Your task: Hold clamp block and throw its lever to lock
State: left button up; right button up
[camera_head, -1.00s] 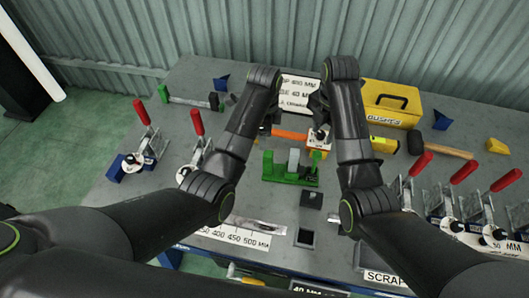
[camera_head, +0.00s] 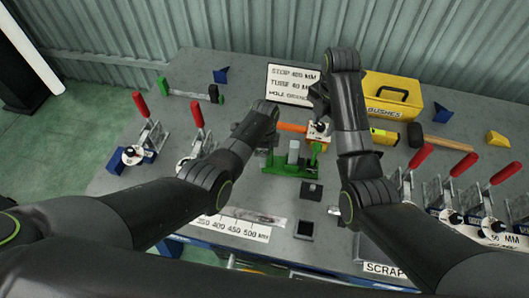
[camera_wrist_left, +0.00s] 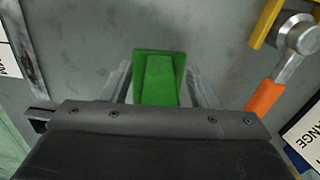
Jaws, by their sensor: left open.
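A white-faced clamp block (camera_head: 318,131) with a round knob stands at the back middle of the bench. An orange bar (camera_head: 291,127) runs left from it; an orange handle on a metal lever (camera_wrist_left: 266,97) shows at the right of the left wrist view. My right gripper (camera_head: 318,108) is right at the block; its jaws are hidden by my arm. My left gripper (camera_head: 264,138) is low by the left end of the green fixture (camera_head: 290,171). In the left wrist view its open fingers (camera_wrist_left: 158,88) stand either side of a green post (camera_wrist_left: 158,75); contact is unclear.
Red-handled toggle clamps (camera_head: 147,131) stand at left and right. A dark square box (camera_head: 304,230) and ruler strip (camera_head: 233,228) are in front. Bench is bare left of the ruler.

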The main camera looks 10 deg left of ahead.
pick_arm(q)
jog(key=shift+f, duration=0.15)
grip_shut()
pick_arm(e)
jog(key=c, duration=0.4)
jog(key=shift+w+d+f+m+y, duration=0.1)
jog(key=shift+d+f+m+y, duration=0.15)
jog(key=shift+m+y, duration=0.4)
grip_shut()
jog(key=shift+d+r+m+g+y, duration=0.15)
jog(key=shift+d+m+y, duration=0.2)
jog(key=shift+m+y, duration=0.95)
jog(key=shift+d+f+m+g+y, duration=0.15)
jog(key=shift+d+m+y, duration=0.25)
jog(key=shift+m, duration=1.55)
jog(key=shift+a+r, duration=0.1)
